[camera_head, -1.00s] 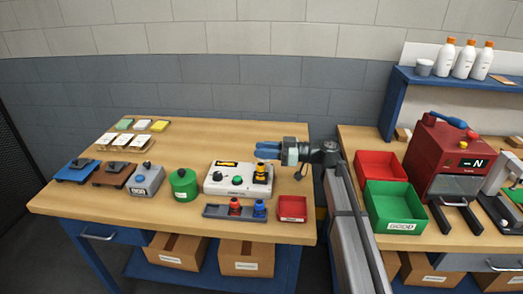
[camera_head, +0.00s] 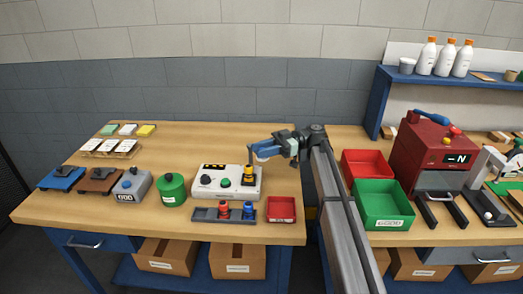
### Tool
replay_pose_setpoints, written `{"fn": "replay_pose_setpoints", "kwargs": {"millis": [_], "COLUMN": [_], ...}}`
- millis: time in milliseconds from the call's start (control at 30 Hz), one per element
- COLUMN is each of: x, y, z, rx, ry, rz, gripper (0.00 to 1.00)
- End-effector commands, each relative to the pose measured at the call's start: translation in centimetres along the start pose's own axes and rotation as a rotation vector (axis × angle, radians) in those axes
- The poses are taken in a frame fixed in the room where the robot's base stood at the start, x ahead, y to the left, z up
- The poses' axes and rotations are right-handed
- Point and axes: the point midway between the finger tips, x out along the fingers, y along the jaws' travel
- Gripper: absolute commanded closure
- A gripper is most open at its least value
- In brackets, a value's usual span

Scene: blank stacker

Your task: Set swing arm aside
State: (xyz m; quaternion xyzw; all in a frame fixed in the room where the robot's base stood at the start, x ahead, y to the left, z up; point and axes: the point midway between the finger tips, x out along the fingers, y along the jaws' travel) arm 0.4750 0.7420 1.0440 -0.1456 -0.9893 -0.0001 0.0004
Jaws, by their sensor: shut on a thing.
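The white box (camera_head: 208,191) with a dark display and a green knob stands on the left bench. A yellow and dark upright piece (camera_head: 248,174) stands at its right end. My gripper (camera_head: 257,151), with blue fingers, is just above and behind this piece, reaching in from the right. It is shut on a small part at its fingertips, which I take to be the swing arm. That part is too small and too covered by the fingers to make out. I cannot tell whether it still touches the box.
In front are a dark tray (camera_head: 235,216) with red and blue knobbed pieces and a small red bin (camera_head: 281,209). A green round tin (camera_head: 173,190) and grey box (camera_head: 131,184) stand left. The bench behind the white box is clear. Larger red (camera_head: 365,155) and green (camera_head: 382,219) bins stand right.

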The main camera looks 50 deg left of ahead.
Motion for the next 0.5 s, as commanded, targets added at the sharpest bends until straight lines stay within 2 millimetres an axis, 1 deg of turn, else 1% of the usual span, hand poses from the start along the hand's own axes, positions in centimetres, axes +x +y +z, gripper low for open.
{"fn": "replay_pose_setpoints", "kwargs": {"millis": [300,333,500], "x": [0.11,0.11,0.08], "y": [0.09,0.1,0.09], "z": [0.0,0.0,-0.01], "rx": [0.0,0.0,0.0], "ry": [0.0,0.0,0.0], "rz": [-0.001,-0.001,0.0], "gripper": [1.0,0.68,0.51]}}
